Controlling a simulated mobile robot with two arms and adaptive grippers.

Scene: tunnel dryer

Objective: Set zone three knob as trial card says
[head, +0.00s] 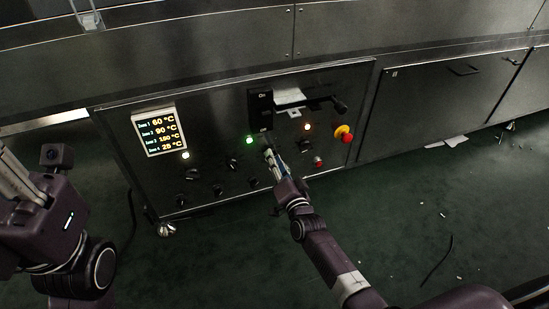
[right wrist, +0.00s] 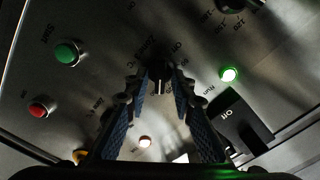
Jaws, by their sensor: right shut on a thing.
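The control panel (head: 215,130) has a lit display (head: 161,131) listing zone temperatures: about 60, 90, 180 and 25 °C; the digits are small. My right gripper (head: 268,154) is at the panel's middle. In the right wrist view its fingers (right wrist: 158,88) are shut on a dark knob (right wrist: 160,74), one finger on each side. Other dark knobs (head: 217,190) sit left of the gripper. A white sheet (head: 289,97) lies at the panel's top; I cannot tell whether it is the trial card. My left arm is at the left edge, its fingertips unclear.
A green lamp (head: 249,141) glows beside the gripper. A red and yellow stop button (head: 344,133) is at the right. A green button (right wrist: 67,53), a red button (right wrist: 40,108) and a black switch (right wrist: 240,120) surround the gripper. The green floor (head: 420,200) holds scattered scraps.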

